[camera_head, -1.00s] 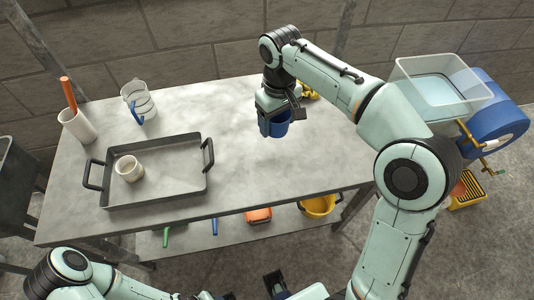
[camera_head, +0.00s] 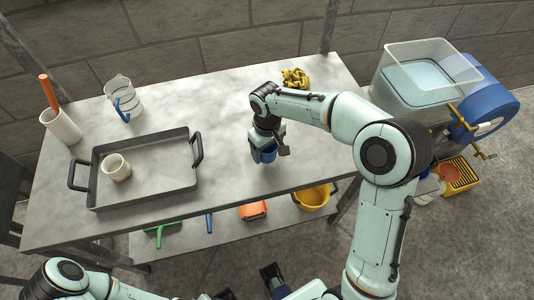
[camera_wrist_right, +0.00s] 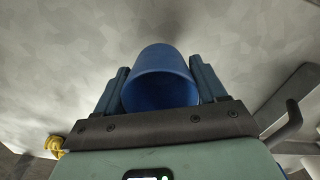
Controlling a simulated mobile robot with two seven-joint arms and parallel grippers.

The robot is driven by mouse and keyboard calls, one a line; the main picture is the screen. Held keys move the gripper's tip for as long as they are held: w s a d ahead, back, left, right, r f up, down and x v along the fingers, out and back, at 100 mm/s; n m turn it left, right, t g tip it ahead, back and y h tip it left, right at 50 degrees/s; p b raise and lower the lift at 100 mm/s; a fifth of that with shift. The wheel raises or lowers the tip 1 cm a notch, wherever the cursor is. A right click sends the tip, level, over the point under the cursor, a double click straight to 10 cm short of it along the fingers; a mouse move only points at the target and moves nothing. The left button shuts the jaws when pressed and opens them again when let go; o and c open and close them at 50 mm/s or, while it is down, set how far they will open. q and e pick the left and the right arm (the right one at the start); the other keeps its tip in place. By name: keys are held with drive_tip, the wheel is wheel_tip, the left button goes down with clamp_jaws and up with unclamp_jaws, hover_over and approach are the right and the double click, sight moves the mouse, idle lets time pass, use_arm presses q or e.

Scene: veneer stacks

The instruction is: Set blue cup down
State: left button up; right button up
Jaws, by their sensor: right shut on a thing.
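My right gripper (camera_head: 268,146) is shut on the blue cup (camera_head: 263,154), over the right part of the grey table (camera_head: 222,110) near its front edge. In the right wrist view the blue cup (camera_wrist_right: 160,80) sits between the two blue fingers of the right gripper (camera_wrist_right: 161,85). A soft shadow lies on the tabletop close to the cup. I cannot tell whether the cup's base touches the table.
A dark tray (camera_head: 150,199) holding a white cup (camera_head: 116,167) is on the left of the table. A clear jug (camera_head: 121,98) and a white holder (camera_head: 61,127) stand behind it. A yellow object (camera_head: 295,79) lies at the back. The tabletop between tray and gripper is clear.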

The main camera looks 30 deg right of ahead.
drive_tip(key=shift+f, duration=1.3)
drive_tip(key=shift+f, duration=0.2)
drive_tip(key=o, duration=1.1)
drive_tip(key=shift+r, duration=0.2)
wheel_tip(320, 180, up, 12)
drive_tip(key=p, duration=0.1)
